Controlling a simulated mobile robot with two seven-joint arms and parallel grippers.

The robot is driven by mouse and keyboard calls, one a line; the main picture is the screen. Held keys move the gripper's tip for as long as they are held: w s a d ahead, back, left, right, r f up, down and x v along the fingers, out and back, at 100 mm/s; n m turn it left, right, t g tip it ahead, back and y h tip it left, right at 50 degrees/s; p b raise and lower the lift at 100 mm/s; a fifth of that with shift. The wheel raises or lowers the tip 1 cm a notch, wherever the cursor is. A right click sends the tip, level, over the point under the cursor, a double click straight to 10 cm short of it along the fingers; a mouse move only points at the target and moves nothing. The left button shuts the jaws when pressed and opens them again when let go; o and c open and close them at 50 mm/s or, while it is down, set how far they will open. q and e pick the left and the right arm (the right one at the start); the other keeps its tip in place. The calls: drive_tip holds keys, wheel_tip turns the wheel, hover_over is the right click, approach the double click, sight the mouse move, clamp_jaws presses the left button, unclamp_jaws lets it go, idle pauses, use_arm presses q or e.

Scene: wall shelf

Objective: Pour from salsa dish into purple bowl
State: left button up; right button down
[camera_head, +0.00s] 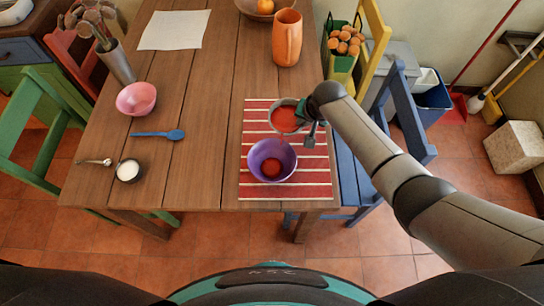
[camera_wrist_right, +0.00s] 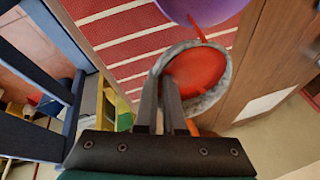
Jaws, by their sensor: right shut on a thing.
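The salsa dish (camera_head: 284,118) is a small grey bowl with red salsa in it. My right gripper (camera_head: 306,122) is shut on its right rim and holds it just behind the purple bowl. The purple bowl (camera_head: 257,157) stands on the striped mat (camera_head: 314,190), with some red salsa at its bottom. In the right wrist view the salsa dish (camera_wrist_right: 216,72) is tilted, and a thin red stream runs from its lip toward the purple bowl (camera_wrist_right: 190,8). The right gripper (camera_wrist_right: 163,90) fingers are at the dish's rim. My left gripper is not in view.
A pink bowl (camera_head: 136,98), a blue spoon (camera_head: 160,134) and a small white dish (camera_head: 128,170) are on the left of the table. An orange pitcher (camera_head: 287,38) stands behind the mat. A blue chair (camera_head: 401,120) is at the right edge.

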drive_tip(key=shift+s+a+r+t, duration=0.15)
drive_tip(key=shift+r+t, duration=0.05)
drive_tip(key=shift+t, duration=0.2)
idle(0.3)
drive_tip(key=shift+s+a+r+t+p, duration=0.25)
drive_tip(key=shift+s+r+t+p, duration=0.5)
drive_tip(key=shift+r+p, duration=0.2)
idle(1.8)
drive_tip(key=w+f+g+b, duration=0.1)
drive_tip(key=w+b, duration=0.1)
drive_tip(key=w+d+f+g+b, duration=0.1)
drive_tip(key=f+g+b, duration=0.1)
drive_tip(key=b, duration=0.1)
drive_tip(key=shift+w+d+f+g+y, duration=0.15)
drive_tip(key=shift+w+g+y, duration=0.1)
drive_tip(key=shift+w+y, duration=0.15)
drive_tip(key=shift+r, duration=0.2)
drive_tip(key=b, duration=0.1)
drive_tip(key=w+g+b, duration=0.1)
drive_tip(key=shift+d+f+b, duration=0.2)
drive_tip(key=shift+f+b, duration=0.1)
drive_tip(key=shift+f, duration=0.05)
drive_tip(key=shift+w+d+g+y+b, duration=0.15)
drive_tip(key=shift+g+y+b, duration=0.2)
drive_tip(key=shift+b, duration=0.5)
